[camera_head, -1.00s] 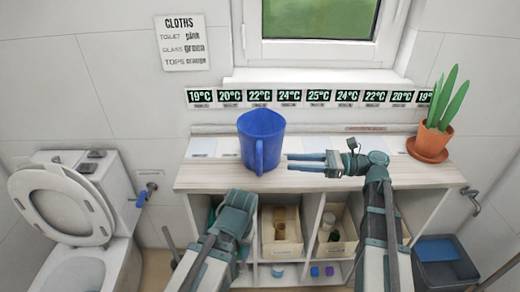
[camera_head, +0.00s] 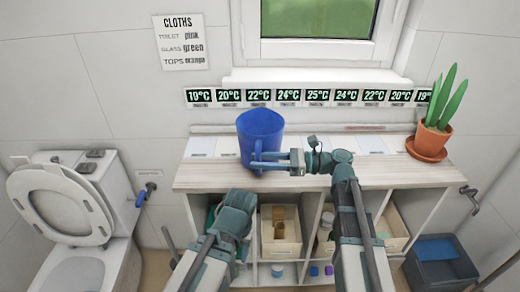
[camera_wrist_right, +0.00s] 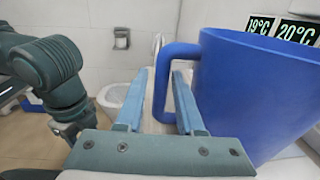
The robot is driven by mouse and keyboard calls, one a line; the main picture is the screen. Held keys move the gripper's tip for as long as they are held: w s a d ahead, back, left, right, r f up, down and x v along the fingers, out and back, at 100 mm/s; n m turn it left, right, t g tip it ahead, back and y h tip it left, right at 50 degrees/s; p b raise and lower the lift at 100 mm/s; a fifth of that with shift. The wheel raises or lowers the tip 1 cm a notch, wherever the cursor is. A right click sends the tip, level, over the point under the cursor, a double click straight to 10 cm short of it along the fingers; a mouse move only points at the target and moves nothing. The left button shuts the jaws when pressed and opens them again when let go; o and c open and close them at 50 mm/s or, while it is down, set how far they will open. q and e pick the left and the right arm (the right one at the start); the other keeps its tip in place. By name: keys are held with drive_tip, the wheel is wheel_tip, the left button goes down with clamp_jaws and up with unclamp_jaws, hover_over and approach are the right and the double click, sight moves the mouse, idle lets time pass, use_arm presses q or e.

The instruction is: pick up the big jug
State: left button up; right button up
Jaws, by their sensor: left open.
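The big blue jug (camera_head: 259,130) stands upright on the counter, with its handle toward my right gripper. In the right wrist view the jug (camera_wrist_right: 255,90) fills the right side. My right gripper (camera_head: 266,160) reaches in from the right at the handle. In the wrist view its two pale blue fingers (camera_wrist_right: 164,95) are apart, with the handle (camera_wrist_right: 163,82) between them; I cannot tell whether they touch it. My left gripper (camera_head: 240,200) is low in front of the shelf unit, away from the jug, its fingertips not clearly visible.
The wooden counter (camera_head: 320,177) has free room right of the jug. A potted plant (camera_head: 429,138) stands at its right end. Below are shelves with bins (camera_head: 281,247). A toilet (camera_head: 65,205) is on the left, a grey bin (camera_head: 440,265) on the right.

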drive_tip(key=a, duration=0.4)
drive_tip(key=shift+w+f, duration=0.1)
drive_tip(key=shift+w, duration=0.15)
clamp_jaws()
idle(1.1)
